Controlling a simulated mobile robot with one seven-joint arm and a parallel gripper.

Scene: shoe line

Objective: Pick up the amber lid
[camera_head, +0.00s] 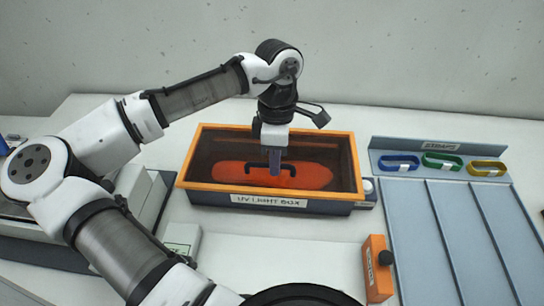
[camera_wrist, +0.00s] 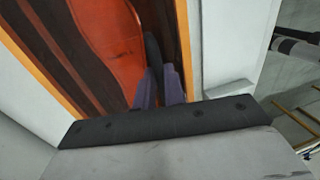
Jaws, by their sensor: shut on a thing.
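The amber lid (camera_head: 222,189) is an orange frame around a dark see-through pane with a black bar handle (camera_head: 256,166). It lies over the UV light box (camera_head: 335,207), and I see no clear gap between them. A red-orange sole shape (camera_head: 228,173) shows through the pane. My gripper (camera_head: 275,172) points down at the lid's middle and is shut on the handle. In the wrist view my fingers (camera_wrist: 166,88) close around the dark handle (camera_wrist: 152,50), above the lid pane (camera_wrist: 50,62). The fingers hide part of the handle.
A grey-blue rack marked STRAPS (camera_head: 440,146) stands at the right with blue (camera_head: 399,160), green (camera_head: 442,160) and yellow (camera_head: 487,168) loops. An orange block with a black knob (camera_head: 377,277) is at front right. White table lies bare between box and rack.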

